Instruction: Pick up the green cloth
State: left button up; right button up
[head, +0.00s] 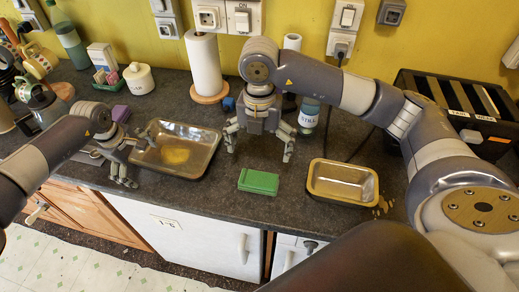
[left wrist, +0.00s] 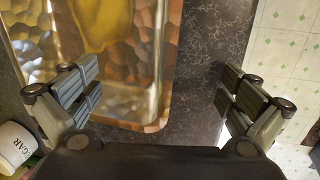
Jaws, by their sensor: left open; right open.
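The green cloth (head: 258,181) lies on the dark worktop near its front edge in the head view, a small flat rectangular block in shape. My right gripper (head: 259,152) points down just behind it, fingers spread apart and empty. I cannot tell its exact height above the worktop. My left gripper (head: 136,160) is open and empty at the left end of a metal tray (head: 205,165). In the left wrist view the left gripper (left wrist: 158,88) has its fingers wide apart over the tray rim (left wrist: 158,122) and bare worktop. The green cloth is not in that view.
A yellow piece (head: 176,155) lies in the metal tray. An empty gold-coloured tray (head: 343,198) stands right of the cloth. A paper towel roll (head: 204,65), a bottle (head: 308,116) and a small blue block (head: 228,104) stand behind. A black case (head: 455,95) is at right.

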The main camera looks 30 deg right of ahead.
aim_at(259, 177)
notch_tip(259, 177, down, 12)
jog(key=shift+s+a+f, duration=0.1)
jog(key=c, duration=0.8)
dwell(0.4)
jog(key=shift+o, duration=0.2)
notch_tip(259, 177, up, 10)
jog(key=shift+r, duration=0.1)
dwell(0.3)
